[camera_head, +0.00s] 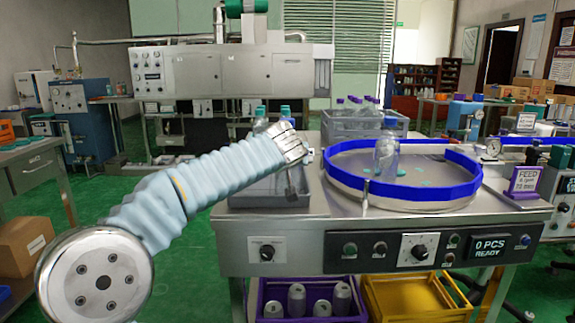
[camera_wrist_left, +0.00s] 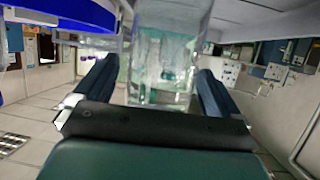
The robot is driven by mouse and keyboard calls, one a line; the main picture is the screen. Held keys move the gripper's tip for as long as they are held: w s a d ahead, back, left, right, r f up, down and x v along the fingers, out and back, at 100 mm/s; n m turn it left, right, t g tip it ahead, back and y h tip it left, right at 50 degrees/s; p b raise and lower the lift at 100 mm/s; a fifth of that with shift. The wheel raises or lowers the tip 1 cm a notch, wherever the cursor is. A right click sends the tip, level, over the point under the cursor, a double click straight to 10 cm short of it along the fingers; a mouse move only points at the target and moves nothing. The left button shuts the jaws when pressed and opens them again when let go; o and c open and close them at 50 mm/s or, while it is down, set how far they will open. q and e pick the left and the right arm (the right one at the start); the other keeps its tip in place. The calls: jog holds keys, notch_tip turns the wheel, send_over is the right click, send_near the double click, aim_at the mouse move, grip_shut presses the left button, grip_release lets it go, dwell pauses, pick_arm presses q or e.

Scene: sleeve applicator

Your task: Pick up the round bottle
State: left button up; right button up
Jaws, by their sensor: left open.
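A clear bottle (camera_wrist_left: 168,50) stands large between the two dark fingers of my left gripper (camera_wrist_left: 157,75) in the left wrist view. The fingers are apart, with a gap visible on the bottle's right side. Teal shows through its clear wall; its top is cut off by the frame. In the head view my left gripper (camera_head: 292,180) is over the grey tray (camera_head: 262,199), mostly hidden by my wrist. Teal-capped bottles (camera_head: 260,122) stand just behind my arm. Another clear bottle (camera_head: 385,158) stands on the round table. I cannot tell which bottle is round.
The round table has a raised blue rim (camera_head: 445,190) right of my gripper. A grey crate (camera_head: 345,127) with several purple-capped bottles stands behind. A control panel (camera_head: 420,250) runs along the machine's front. Purple (camera_head: 270,290) and yellow crates (camera_head: 375,300) sit below.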

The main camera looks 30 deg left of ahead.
pick_arm(q)
jog(key=c, duration=1.3)
jog(key=shift+c, duration=0.9)
jog(key=shift+r, duration=0.15)
